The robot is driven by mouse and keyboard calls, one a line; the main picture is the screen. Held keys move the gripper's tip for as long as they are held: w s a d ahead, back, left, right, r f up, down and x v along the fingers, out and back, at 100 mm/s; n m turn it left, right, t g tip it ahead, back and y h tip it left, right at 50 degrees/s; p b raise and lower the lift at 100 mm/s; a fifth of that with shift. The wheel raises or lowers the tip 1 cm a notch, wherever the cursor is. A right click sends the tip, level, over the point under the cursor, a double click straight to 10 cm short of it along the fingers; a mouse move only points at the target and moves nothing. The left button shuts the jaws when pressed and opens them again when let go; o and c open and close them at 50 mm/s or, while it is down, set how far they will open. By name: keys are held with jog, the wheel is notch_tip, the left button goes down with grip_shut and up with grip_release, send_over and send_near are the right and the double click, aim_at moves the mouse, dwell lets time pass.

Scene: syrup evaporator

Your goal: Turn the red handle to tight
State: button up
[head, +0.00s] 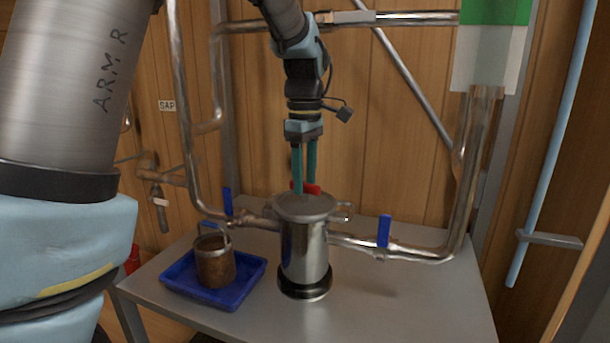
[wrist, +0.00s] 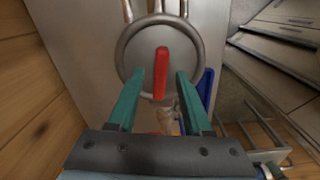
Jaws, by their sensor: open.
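The red handle (wrist: 161,75) lies on the round lid (wrist: 143,60) of the metal canister in the wrist view. In the head view the red handle (head: 311,188) shows partly behind my gripper's fingers, on top of the canister (head: 304,248). My gripper (head: 304,190) points down over the lid with its two green fingers apart. In the wrist view the open fingertips (wrist: 160,76) stand on either side of the handle, with gaps on both sides. I cannot tell whether the tips reach down to the handle's height.
Metal pipes with blue valve handles (head: 384,231) (head: 228,201) join the canister on both sides. A blue tray (head: 250,273) holding a rusty pot (head: 215,266) stands at left on the grey table (head: 420,300). The table's front right is clear.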

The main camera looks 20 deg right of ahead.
jog(key=shift+f, duration=0.1)
grip_shut()
dwell(0.3)
